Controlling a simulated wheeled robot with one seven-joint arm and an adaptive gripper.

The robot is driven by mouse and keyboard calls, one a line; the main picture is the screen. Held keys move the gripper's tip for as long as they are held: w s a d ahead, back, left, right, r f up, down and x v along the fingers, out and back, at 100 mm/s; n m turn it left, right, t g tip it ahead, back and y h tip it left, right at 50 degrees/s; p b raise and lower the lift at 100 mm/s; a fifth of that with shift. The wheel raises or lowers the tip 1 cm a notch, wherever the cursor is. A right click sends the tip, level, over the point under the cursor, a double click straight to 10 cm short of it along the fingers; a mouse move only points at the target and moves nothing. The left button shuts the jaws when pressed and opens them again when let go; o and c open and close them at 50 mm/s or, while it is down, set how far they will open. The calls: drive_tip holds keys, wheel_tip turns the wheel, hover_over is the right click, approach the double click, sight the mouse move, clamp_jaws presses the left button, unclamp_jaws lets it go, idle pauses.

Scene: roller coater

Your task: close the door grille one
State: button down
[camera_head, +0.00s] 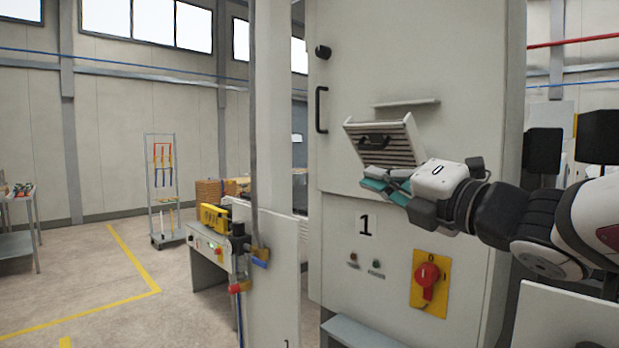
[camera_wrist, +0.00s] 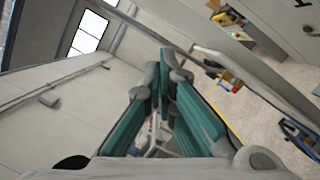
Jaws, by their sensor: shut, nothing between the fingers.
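The door grille (camera_head: 383,142) is a slatted white panel with a dark handle on the front of the tall cabinet marked 1. It stands tilted out from the cabinet face, its top edge apart from the cabinet. My gripper (camera_head: 372,185), with teal finger pads, is just below the grille's lower edge, coming in from the right. I cannot tell whether it touches the grille. In the wrist view my gripper's fingers (camera_wrist: 163,60) have their tips together with nothing between them. The grille does not show in the wrist view.
The cabinet (camera_head: 450,60) has a narrow ledge (camera_head: 405,103) above the grille, a black door handle (camera_head: 321,109) on the left, and a red rotary switch (camera_head: 427,275) on a yellow plate below. A rack cart (camera_head: 164,190) stands far left. Floor at left is open.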

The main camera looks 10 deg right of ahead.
drive_tip(key=w+r+p, duration=0.1)
drive_tip(key=w+r, duration=0.1)
drive_tip(key=w, duration=0.5)
drive_tip(key=shift+d+r+p, duration=0.3)
drive_tip(key=shift+r+p, duration=0.05)
drive_tip(key=shift+p, duration=0.05)
drive_tip(key=shift+s+r, duration=0.1)
drive_tip(key=shift+d+r+m+p, duration=0.15)
drive_tip(key=shift+r+m+p, duration=0.15)
drive_tip(key=shift+p, duration=0.2)
